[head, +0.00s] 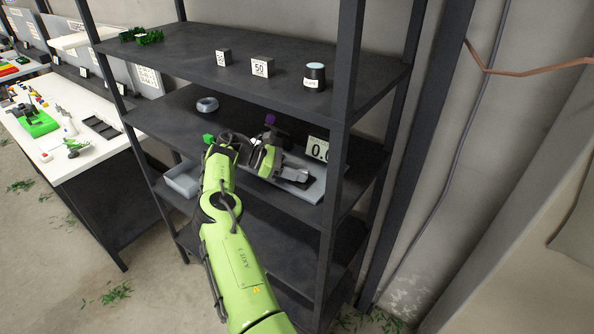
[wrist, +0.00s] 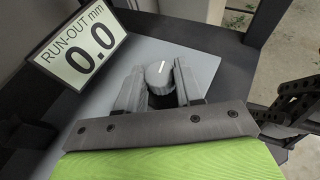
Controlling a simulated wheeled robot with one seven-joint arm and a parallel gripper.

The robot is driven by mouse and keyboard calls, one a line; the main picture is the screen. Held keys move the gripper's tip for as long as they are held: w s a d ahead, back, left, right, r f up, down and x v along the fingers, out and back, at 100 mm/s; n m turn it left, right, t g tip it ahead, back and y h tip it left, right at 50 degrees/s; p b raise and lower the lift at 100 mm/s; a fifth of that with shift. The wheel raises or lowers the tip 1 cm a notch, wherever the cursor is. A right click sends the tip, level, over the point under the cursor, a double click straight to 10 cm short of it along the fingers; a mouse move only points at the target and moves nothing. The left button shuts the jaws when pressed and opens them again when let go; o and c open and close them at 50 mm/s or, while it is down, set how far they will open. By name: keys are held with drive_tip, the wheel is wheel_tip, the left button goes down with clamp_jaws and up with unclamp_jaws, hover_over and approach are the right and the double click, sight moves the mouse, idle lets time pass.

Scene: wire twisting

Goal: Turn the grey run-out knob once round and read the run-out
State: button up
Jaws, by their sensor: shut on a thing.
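The grey run-out knob (wrist: 160,75) has a white pointer line on its top and stands on a light grey plate. My gripper (wrist: 160,86) is shut on the knob, with one finger on each side of it in the wrist view. The run-out display (wrist: 79,46) reads "RUN-OUT mm 0.0" in the wrist view. In the head view the display (head: 317,149) shows only in part, and my gripper (head: 296,176) reaches onto the grey plate (head: 312,189) on the middle shelf. The knob is hidden there.
A dark rack post (head: 335,170) stands just right of my gripper. A grey bin (head: 183,179) sits lower left.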

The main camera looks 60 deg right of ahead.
drive_tip(key=shift+r, duration=0.1)
idle(0.3)
drive_tip(key=o, duration=1)
drive_tip(key=shift+o, duration=0.2)
